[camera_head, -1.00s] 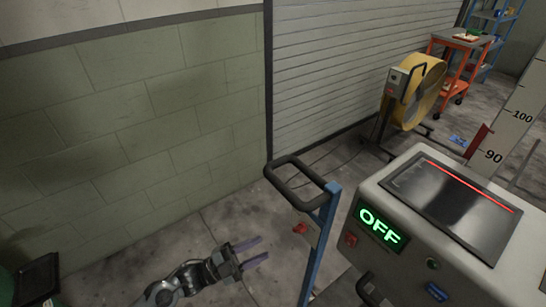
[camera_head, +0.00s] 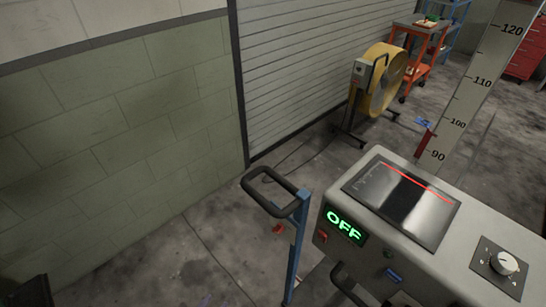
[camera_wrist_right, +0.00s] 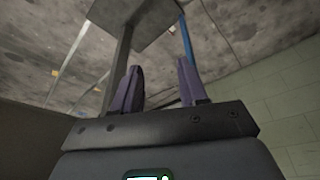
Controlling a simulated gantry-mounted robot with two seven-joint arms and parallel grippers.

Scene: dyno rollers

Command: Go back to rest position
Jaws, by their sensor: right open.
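The control console (camera_head: 450,232) stands at the right of the head view, with a dark screen (camera_head: 402,200) and a green OFF display (camera_head: 345,226). Neither gripper is seen touching anything.
A blue post with a black loop handle (camera_head: 270,186) stands just left of the console. A yellow fan (camera_head: 381,80), an orange cart (camera_head: 421,45) and a scale marked with numbers (camera_head: 480,80) are farther back. Open floor (camera_head: 190,250) lies between the green wall and the post.

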